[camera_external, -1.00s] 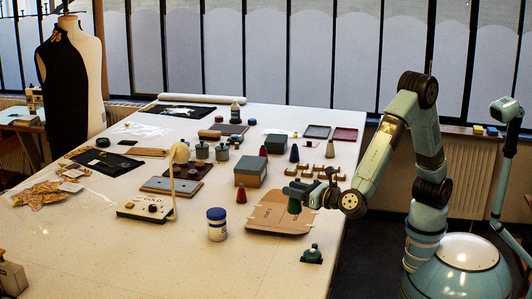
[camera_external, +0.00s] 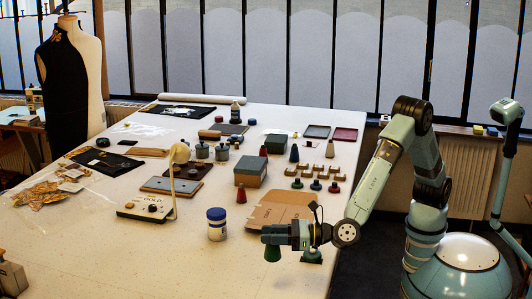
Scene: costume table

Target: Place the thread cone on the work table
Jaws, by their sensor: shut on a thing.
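A dark green thread cone (camera_external: 272,254) hangs below my gripper (camera_external: 273,238), which is shut on it near the front right of the work table (camera_external: 165,262). Only the lower part of the cone shows; the jaws hide its top. I cannot tell whether its base touches the table. The cone is in front of the cardboard pattern piece (camera_external: 268,211) and right of the white jar with a blue lid (camera_external: 216,232). Bare white table surface lies to its left and in front.
A dark green object (camera_external: 312,258) stands close to the right of the cone, partly hidden by my gripper. Small spools (camera_external: 316,185), a grey-green box (camera_external: 251,171) and a dark red cone (camera_external: 241,194) stand farther back. A lamp device (camera_external: 146,210) is at left.

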